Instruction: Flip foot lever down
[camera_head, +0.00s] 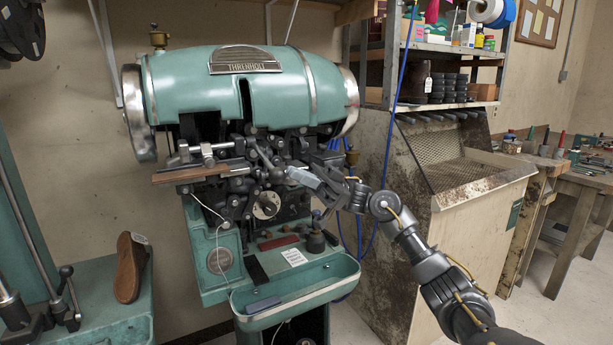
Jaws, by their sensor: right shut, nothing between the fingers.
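The green sole stitcher (230,75) stands in the middle of the camera_head view, with a cluster of dark levers and linkages under its rounded head. I cannot tell for sure which of these is the foot lever; a slanted metal lever (263,152) shows in the cluster just left of my right gripper. My right gripper (291,173) reaches in from the lower right, its fingertips shut and empty, in front of the linkages. Whether it touches a lever cannot be told. My left gripper is not in view.
A green tray (338,271) with small tools juts out below the linkages. A brown shoe sole (129,268) rests on a green machine at left. A wooden cabinet with a mesh bin (440,155) and a shelf stand at right, with a workbench (583,178) beyond.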

